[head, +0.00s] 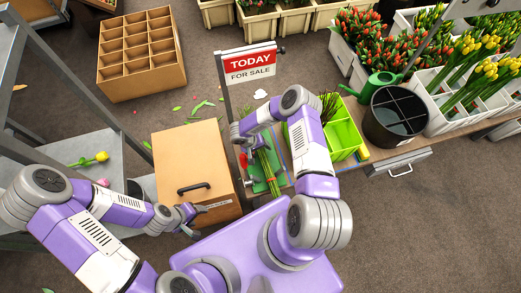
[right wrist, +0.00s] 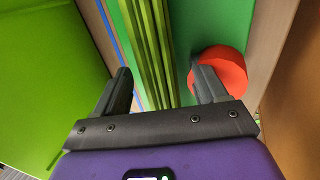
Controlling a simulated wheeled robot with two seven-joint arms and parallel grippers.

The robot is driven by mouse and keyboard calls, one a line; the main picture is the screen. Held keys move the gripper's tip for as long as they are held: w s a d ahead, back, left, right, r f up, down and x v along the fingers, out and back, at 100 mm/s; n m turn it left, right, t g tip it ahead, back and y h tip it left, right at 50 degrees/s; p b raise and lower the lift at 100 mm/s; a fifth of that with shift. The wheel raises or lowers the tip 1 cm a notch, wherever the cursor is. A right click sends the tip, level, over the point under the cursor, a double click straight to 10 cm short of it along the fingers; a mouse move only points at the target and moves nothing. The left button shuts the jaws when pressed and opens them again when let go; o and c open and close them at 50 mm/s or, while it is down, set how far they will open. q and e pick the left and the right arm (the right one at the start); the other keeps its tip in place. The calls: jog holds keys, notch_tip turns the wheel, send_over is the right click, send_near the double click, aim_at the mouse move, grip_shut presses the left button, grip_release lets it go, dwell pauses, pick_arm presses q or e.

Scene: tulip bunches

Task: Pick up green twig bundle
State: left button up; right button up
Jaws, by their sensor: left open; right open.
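The green twig bundle (head: 267,173) lies on a green mat on the workbench in the head view. In the right wrist view its long green stems (right wrist: 154,40) run between the two fingers of my right gripper (right wrist: 160,82). That gripper is open, with one finger on each side of the stems and a gap showing. In the head view it is partly hidden by its own arm. My left gripper (head: 190,217) is open and empty, beside the brown box with a black handle (head: 196,160).
A red round object (right wrist: 220,70) sits close by my right gripper's right finger. A bright green tray (head: 343,135) stands right of the bundle. A black bucket (head: 396,117) and a sign (head: 249,66) stand nearby. A shelf (head: 75,130) is at left.

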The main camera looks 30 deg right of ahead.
jog(key=c, duration=1.3)
jog(key=shift+r, duration=0.25)
grip_shut()
notch_tip(320, 180, up, 10)
jog(key=p, duration=0.2)
jog(key=shift+f+p, duration=0.15)
jog(key=shift+p, duration=0.2)
